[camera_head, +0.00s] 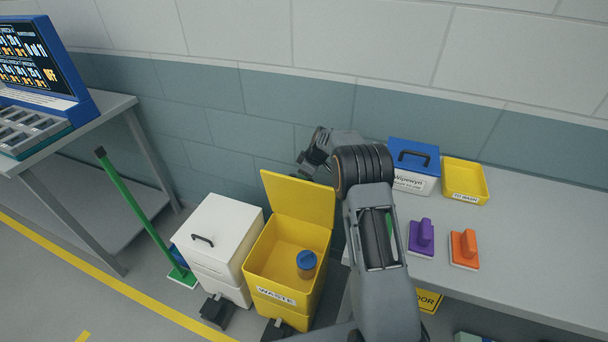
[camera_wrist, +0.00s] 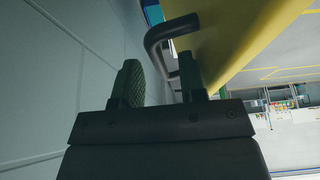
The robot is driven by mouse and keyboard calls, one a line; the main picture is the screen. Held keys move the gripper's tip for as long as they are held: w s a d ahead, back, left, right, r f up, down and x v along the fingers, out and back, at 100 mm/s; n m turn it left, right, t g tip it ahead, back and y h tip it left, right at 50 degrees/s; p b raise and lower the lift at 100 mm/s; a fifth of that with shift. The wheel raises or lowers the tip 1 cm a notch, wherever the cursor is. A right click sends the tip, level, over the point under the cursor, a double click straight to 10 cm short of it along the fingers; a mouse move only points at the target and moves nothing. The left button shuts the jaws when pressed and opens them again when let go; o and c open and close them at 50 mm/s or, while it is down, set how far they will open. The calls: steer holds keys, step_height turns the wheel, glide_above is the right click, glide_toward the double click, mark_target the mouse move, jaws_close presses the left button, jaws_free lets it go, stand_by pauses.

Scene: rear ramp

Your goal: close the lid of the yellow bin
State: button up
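The yellow bin (camera_head: 283,267), labelled WASTE, stands on the floor beside a white bin. Its yellow lid (camera_head: 298,199) is open and stands up at the back, close to the wall. My gripper (camera_head: 311,163) is above the lid's upper right edge in the head view. There the lid (camera_wrist: 235,35) is to the right and the wall to the left. A dark handle (camera_wrist: 168,32) on the lid is at the right finger; I cannot tell whether they touch.
A blue-lidded cup (camera_head: 306,265) is inside the yellow bin. The white bin (camera_head: 217,240) stands left of it. A grey bench (camera_head: 530,235) on the right carries a blue-lidded box (camera_head: 414,165), a yellow tray (camera_head: 466,180) and brushes. A green-handled broom (camera_head: 140,210) leans at left.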

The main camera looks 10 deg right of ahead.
jaws_close()
stand_by(0.3)
stand_by(0.3)
